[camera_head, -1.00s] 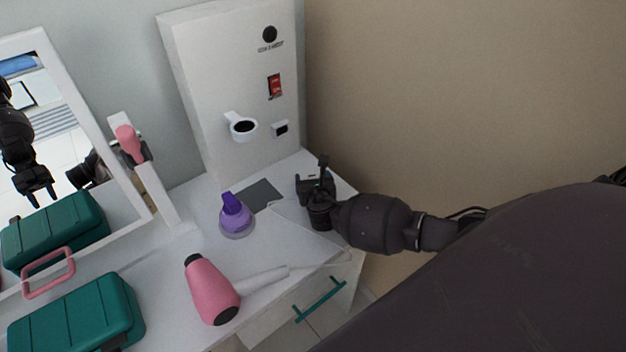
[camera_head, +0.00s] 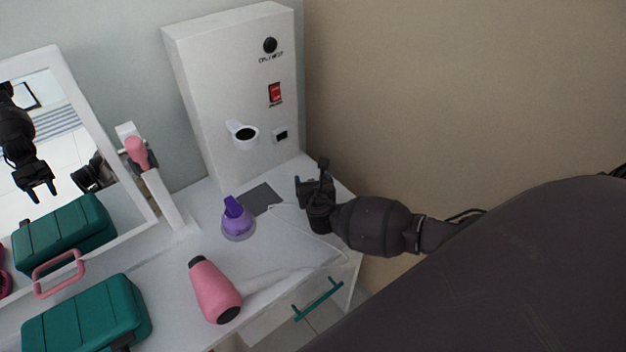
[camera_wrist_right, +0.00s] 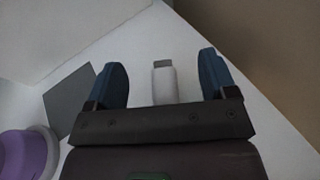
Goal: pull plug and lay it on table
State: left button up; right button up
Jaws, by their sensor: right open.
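The white plug (camera_wrist_right: 165,84) with a grey tip shows in the right wrist view, between the fingers of my right gripper (camera_wrist_right: 164,80). The fingers are open, with a gap on each side of the plug. The plug appears to lie on the white table (camera_head: 185,270). In the head view my right gripper (camera_head: 313,185) is low over the table's right end and hides the plug. The dark socket (camera_head: 281,135) on the white panel has nothing in it. A thin pale cord runs near the gripper. My left gripper is not directly in view.
A grey pad (camera_head: 260,199) lies beside the bottle. The white panel (camera_head: 225,90) rises behind. A mirror (camera_head: 60,150) at left reflects a dark arm and gripper.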

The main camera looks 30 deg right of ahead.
jog(key=shift+s+a+r+p, duration=0.15)
jog(key=shift+s+r+p, duration=0.1)
jog(key=shift+r+p, duration=0.25)
jog(key=shift+s+a+r+p, duration=0.1)
jog(key=shift+s+r+p, duration=0.1)
jog(key=shift+r+p, duration=0.25)
jog(key=shift+s+a+r+p, duration=0.1)
jog(key=shift+s+r+p, duration=0.15)
jog(key=shift+r+p, duration=0.3)
jog(key=shift+s+a+r+p, duration=0.15)
jog(key=shift+s+r+p, duration=0.1)
jog(key=shift+p, duration=0.3)
